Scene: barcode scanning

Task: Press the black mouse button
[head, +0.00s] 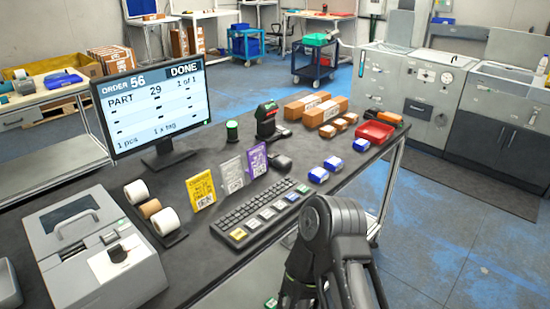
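A dark part of one of my arms rises from the bottom edge, right of the keyboard and well nearer than the mouse. No gripper fingertips can be made out on it. My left gripper is not in view.
A keyboard (250,209) with coloured keys lies nearer than the mouse. Yellow, clear and purple cards stand left of it. A black scanner (268,118) stands behind it, and several blue-and-white packets (318,175) lie to its right. A monitor (152,101) reads "DONE".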

